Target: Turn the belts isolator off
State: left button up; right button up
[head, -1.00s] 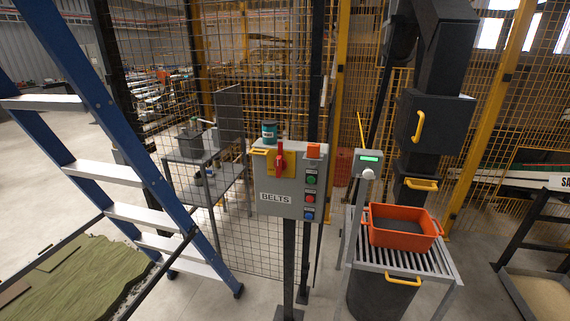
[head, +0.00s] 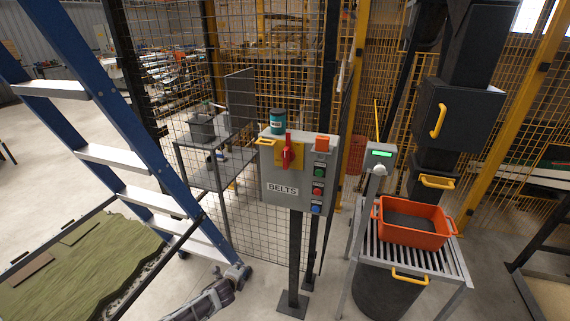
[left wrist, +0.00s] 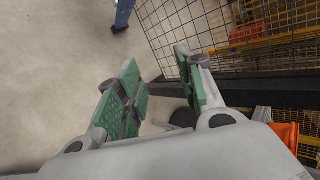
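The grey control box labelled BELTS (head: 287,190) stands on a dark post in the middle of the head view. Its isolator has a red handle (head: 287,153) on a yellow plate (head: 296,148), and the handle stands upright. A column of green, red and blue buttons (head: 318,189) is on the box's right side. My left gripper (head: 241,273) is low and left of the post, near the ladder's foot, apart from the box. In the left wrist view the left gripper's green-padded fingers (left wrist: 160,76) are spread with nothing between them. My right gripper is not in view.
A blue ladder (head: 125,130) stands left, beside a turf bed (head: 85,260). A teal tin (head: 277,122) sits on top of the box. Right are a small green-screen unit (head: 381,154) and an orange tub (head: 412,237) on a slatted stand. Mesh fencing (head: 265,60) is behind.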

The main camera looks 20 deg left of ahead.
pick_arm(q)
jog(key=w+d+r+m+t, duration=0.2)
jog(key=r+m, duration=0.1)
jog(key=r, duration=0.6)
jog(key=w+d+r+m+t+p, duration=0.1)
jog(key=w+d+r+m, duration=0.2)
jog(key=r, duration=0.6)
jog(key=w+d+r+m+t, duration=0.2)
jog(key=r+m, duration=0.1)
jog(key=r, duration=0.6)
jog(key=s+d+r+m+t+h, duration=0.1)
jog(key=d+r+m, duration=0.1)
jog(key=r, duration=0.5)
jog(key=s+d+r+m+t+h+p, duration=0.1)
jog(key=s+d+r+m, duration=0.1)
jog(key=r, duration=0.5)
jog(key=s+d+r+m+t, duration=0.1)
jog(key=s+d+r+m, duration=0.1)
jog(key=r, duration=0.5)
jog(key=d+m, duration=0.1)
jog(key=m, duration=0.1)
jog(key=shift+s+d+m+h+p, duration=0.25)
jog(key=shift+d+m+h+p, duration=0.05)
jog(key=shift+d+h+p, duration=0.1)
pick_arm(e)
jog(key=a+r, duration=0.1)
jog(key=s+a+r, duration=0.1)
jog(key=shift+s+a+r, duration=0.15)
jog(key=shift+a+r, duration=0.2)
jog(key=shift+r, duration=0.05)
